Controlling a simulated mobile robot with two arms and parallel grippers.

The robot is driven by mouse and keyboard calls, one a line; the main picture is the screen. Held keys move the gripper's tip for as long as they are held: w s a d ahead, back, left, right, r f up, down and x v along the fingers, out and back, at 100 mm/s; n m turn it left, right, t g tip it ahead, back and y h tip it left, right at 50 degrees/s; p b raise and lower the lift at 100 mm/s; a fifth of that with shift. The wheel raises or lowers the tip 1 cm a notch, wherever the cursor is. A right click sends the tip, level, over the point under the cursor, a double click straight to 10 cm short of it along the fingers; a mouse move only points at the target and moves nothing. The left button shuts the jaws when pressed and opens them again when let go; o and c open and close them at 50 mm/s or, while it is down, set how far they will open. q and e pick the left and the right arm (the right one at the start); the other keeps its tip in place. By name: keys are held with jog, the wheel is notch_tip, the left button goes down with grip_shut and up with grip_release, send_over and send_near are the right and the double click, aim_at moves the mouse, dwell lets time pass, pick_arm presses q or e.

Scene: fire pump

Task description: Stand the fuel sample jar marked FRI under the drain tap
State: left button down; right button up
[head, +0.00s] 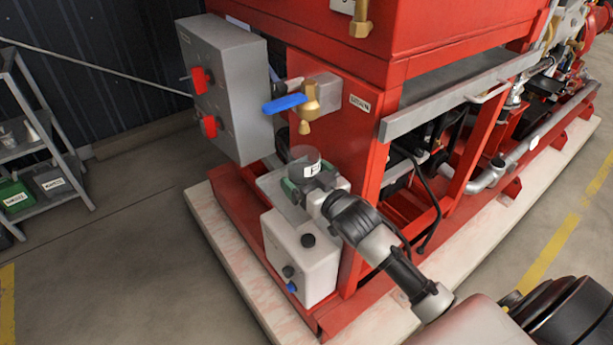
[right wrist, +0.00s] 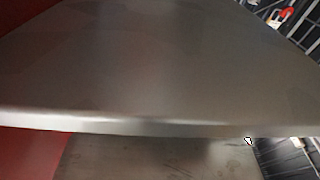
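The fuel sample jar (head: 303,160) is a dark, round jar with a white label; only an "F" at the start of the label can be read. It stands about upright below the drain tap (head: 309,108), a brass tap with a blue lever. My right gripper (head: 307,184) is at the jar, low on its body, with greenish finger parts beside it, and looks shut on it. A grey plate (head: 268,184) lies under the jar; whether the jar's base touches it is hidden. The right wrist view shows a grey metal surface (right wrist: 150,70) up close, not the jar. My left gripper is out of view.
A grey control box (head: 225,85) with red switches is left of the tap. A pale box (head: 300,260) sits below the plate. The red pump frame (head: 350,150) rises close behind the jar. A shelf (head: 40,150) stands far left, with clear floor between.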

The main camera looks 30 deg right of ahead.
jog(key=shift+r, duration=0.1)
jog(key=s+d, duration=0.1)
jog(key=s, duration=1.1)
jog(key=shift+d, duration=0.35)
jog(key=s+a+f+g+h, duration=0.1)
jog(key=s+f+g, duration=0.15)
jog(key=f, duration=0.85)
jog(key=s+a+f+g, duration=0.1)
jog(key=s+f+g, duration=0.15)
jog(key=f, duration=0.95)
jog(key=s+a+f+g+h, duration=0.1)
jog(key=a+f+g, duration=0.15)
jog(key=f, duration=0.85)
jog(key=s+f+g, duration=0.4)
jog(key=s+f, duration=0.6)
jog(key=s, duration=0.4)
jog(key=s+a+f+g, duration=0.1)
jog(key=s+f+g, duration=0.4)
jog(key=s+f, duration=0.5)
jog(key=s, duration=0.5)
jog(key=shift+s+a+f+n+h, duration=0.15)
jog(key=shift+f+n+h, duration=0.15)
jog(key=shift+f+n, duration=0.1)
